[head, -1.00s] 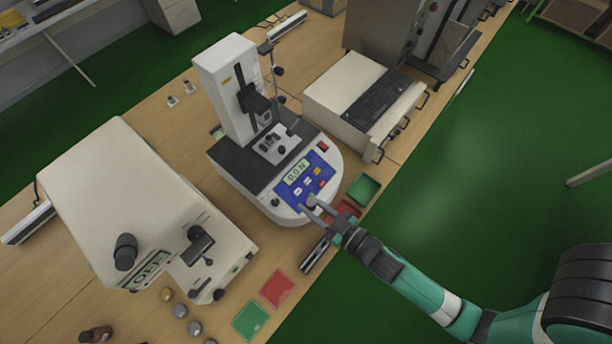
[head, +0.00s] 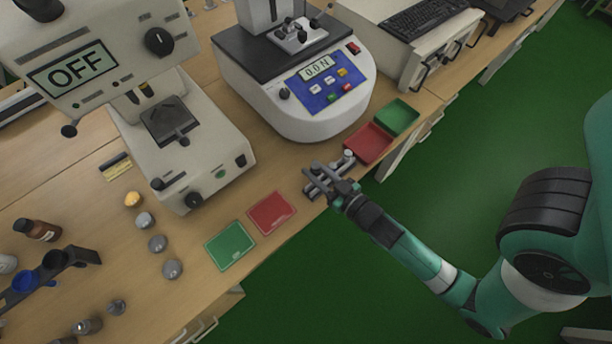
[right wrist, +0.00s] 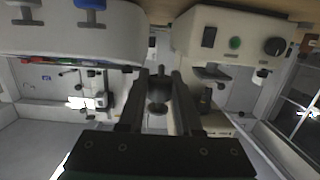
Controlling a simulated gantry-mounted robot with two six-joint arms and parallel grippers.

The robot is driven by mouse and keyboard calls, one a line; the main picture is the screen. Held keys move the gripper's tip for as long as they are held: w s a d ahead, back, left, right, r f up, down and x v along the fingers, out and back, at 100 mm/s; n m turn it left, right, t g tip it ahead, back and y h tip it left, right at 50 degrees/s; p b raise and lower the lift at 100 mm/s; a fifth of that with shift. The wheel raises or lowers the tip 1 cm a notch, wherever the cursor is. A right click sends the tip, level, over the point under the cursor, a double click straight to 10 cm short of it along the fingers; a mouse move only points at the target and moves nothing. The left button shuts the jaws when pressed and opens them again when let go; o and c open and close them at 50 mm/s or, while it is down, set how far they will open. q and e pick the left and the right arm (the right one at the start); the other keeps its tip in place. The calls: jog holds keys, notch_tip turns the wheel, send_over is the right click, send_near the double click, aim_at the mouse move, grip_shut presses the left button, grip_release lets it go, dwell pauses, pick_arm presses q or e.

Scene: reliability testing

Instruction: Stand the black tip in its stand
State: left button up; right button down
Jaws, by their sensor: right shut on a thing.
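My right gripper (head: 313,172) is at the front edge of the bench, over the narrow dark stand (head: 311,192). It is shut on a small dark piece, which looks like the black tip (right wrist: 158,95), seen between the two fingers in the right wrist view. In the head view the fingers hide most of the tip, and I cannot tell whether it touches the stand. Several silvery cylindrical tips (head: 348,155) show at the stand's far end. My left gripper is not in view.
The white force tester (head: 300,110) stands just behind the stand. A red tray (head: 368,143) and a green tray (head: 396,117) lie to its right. Flat red (head: 271,212) and green (head: 230,246) mats lie left. The hardness tester (head: 190,150) reads OFF.

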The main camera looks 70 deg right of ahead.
jog(key=shift+d+f, duration=0.3)
jog(key=shift+f, duration=0.35)
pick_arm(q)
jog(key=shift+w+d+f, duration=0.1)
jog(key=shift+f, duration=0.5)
pick_arm(e)
jog(key=shift+s, duration=0.1)
pick_arm(q)
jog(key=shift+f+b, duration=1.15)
jog(key=shift+b, duration=0.1)
pick_arm(e)
jog(key=shift+f, duration=1.2)
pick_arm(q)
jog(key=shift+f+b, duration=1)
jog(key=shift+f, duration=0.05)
pick_arm(e)
jog(key=shift+f, duration=1)
jog(key=shift+f, duration=0.1)
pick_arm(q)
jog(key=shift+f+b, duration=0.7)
pick_arm(e)
jog(key=shift+f, duration=0.55)
